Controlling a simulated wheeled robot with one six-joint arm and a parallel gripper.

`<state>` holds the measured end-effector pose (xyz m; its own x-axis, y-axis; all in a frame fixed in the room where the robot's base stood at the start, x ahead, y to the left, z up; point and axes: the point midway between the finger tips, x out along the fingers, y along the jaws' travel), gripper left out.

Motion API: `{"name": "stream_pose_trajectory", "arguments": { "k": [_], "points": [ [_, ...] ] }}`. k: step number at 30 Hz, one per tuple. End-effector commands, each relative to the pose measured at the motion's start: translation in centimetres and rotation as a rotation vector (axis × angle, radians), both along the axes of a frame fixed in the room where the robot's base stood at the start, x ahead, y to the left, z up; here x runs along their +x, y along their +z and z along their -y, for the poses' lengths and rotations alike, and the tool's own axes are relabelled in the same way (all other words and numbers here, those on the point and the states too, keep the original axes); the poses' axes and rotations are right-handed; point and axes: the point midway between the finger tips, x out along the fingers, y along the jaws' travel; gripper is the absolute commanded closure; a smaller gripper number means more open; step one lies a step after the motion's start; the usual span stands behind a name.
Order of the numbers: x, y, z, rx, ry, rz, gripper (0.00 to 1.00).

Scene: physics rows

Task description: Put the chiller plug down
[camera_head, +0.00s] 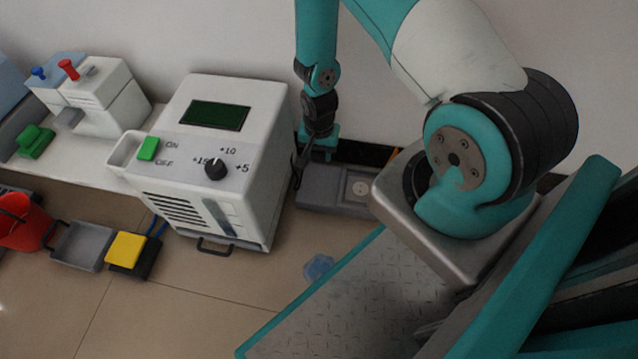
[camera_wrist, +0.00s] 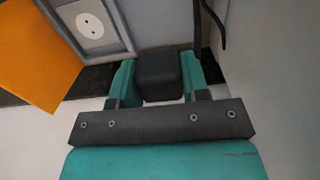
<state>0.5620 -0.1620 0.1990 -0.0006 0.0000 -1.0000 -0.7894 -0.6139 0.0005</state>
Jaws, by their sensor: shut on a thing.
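The chiller plug (camera_wrist: 160,75) is a dark, blocky piece between the two teal fingers of my gripper (camera_wrist: 158,82) in the wrist view. My gripper is shut on it. In the head view my gripper (camera_head: 314,150) points down beside the right side of the white chiller (camera_head: 225,150), and the plug is hard to make out there. A grey socket box (camera_head: 335,199) with a round white outlet lies below my gripper. In the wrist view the outlet (camera_wrist: 90,25) shows up and left of the plug, apart from it.
An orange panel (camera_wrist: 35,50) stands at the left of the wrist view. A yellow-topped pedal (camera_head: 126,250), a grey tray (camera_head: 82,245) and a red bucket (camera_head: 22,222) are on the floor at left. A small blue translucent patch (camera_head: 319,267) lies on open floor.

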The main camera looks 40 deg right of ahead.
Motion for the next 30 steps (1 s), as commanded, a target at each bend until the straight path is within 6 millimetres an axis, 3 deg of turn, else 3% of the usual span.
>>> {"name": "stream_pose_trajectory", "arguments": {
  "k": [1,7,14,21,30],
  "points": [
    [0.0,-2.4,0.0,0.000,0.000,-0.001,0.96],
    [0.0,-6.7,0.0,0.000,0.001,-0.001,0.96],
    [0.0,-8.2,0.0,0.000,0.001,0.000,0.96],
    [0.0,-11.9,0.0,0.000,0.001,0.000,0.96],
    [0.0,-11.9,0.0,-0.001,0.001,0.001,0.96]
  ]
}}
